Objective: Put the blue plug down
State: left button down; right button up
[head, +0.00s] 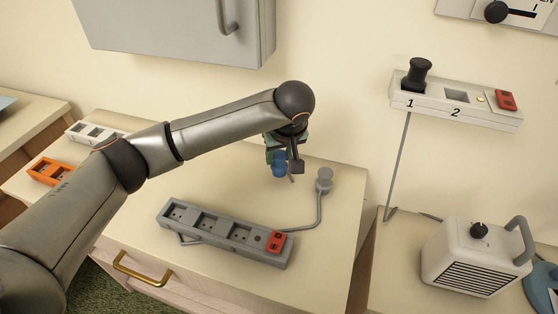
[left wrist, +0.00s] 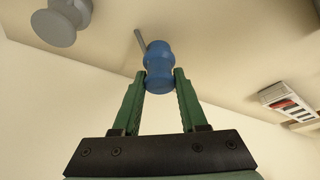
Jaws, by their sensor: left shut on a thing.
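The blue plug (head: 279,164) is in my left gripper (head: 280,158), above the back part of the wooden cabinet top. In the left wrist view the blue plug (left wrist: 158,68) sits between the two green fingers of my left gripper (left wrist: 159,88), which touch it on both sides. A short grey piece sticks out beside the plug. Part of the plug is hidden by the gripper in the head view. I cannot tell how high it hangs above the top. My right gripper is not in view.
A grey power strip (head: 215,226) with a red switch lies in front on the cabinet top (head: 330,240). A grey plug (head: 324,180) with a cord stands right of my gripper. An orange socket block (head: 50,171) and a white one (head: 88,132) lie left. A white heater (head: 475,257) stands right.

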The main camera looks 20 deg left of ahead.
pick_arm(q)
jog(key=shift+f, duration=0.9)
jog(key=shift+f, duration=0.1)
jog(key=shift+c, duration=2.2)
grip_release()
jog(key=p+v, duration=0.1)
jog(key=v, duration=1.1)
jog(key=shift+a, duration=0.1)
jog(key=o, duration=0.4)
